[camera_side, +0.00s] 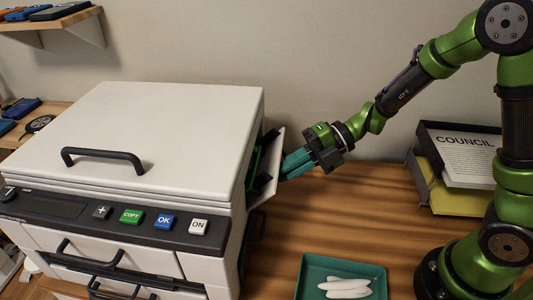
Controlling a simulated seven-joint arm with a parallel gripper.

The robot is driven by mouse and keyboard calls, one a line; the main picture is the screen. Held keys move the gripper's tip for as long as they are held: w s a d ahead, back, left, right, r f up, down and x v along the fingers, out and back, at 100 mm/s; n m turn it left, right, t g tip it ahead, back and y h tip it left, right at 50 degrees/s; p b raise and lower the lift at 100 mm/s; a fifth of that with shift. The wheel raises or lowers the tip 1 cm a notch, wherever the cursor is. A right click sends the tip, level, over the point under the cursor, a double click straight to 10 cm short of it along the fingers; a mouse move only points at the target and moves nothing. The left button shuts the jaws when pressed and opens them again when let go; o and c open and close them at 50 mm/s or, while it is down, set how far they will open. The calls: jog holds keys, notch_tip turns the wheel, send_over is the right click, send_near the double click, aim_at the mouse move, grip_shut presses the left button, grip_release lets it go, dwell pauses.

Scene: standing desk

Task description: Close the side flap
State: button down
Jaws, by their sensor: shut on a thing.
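The side flap (266,190) is a light panel on the right side of a white copier (165,125). It stands tilted out from the copier's side, with a dark opening and some green showing behind it. My gripper (286,168) reaches in from the right, its teal fingers at the outer edge of the flap. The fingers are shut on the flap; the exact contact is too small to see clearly.
A teal tray (312,272) with several white pieces (347,284) sits at the front. A box with papers (462,150) stands at the back right. Wooden desk (385,220) is clear between them. The copier has a lid handle (103,153) and front drawers.

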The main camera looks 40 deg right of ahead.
aim_at(266, 167)
jog(key=shift+w+a+r+g+h, duration=0.2)
jog(key=shift+w+a+r+h, duration=0.1)
jog(key=shift+r, duration=0.25)
jog(key=shift+w+a+r+g+h, duration=0.2)
jog(key=shift+w+a+r+h, duration=0.1)
jog(key=shift+r, duration=0.2)
jog(key=shift+w+a+r, duration=0.7)
jog(key=shift+a+r, duration=0.05)
jog(key=shift+r, duration=0.1)
jog(key=shift+w+a+r, duration=0.4)
jog(key=shift+w+a, duration=0.05)
jog(key=shift+a, duration=0.2)
jog(key=c, duration=1.5)
grip_release()
jog(key=f+v, duration=0.1)
jog(key=v, duration=1.6)
jog(key=shift+d, duration=0.5)
jog(key=shift+s, duration=0.1)
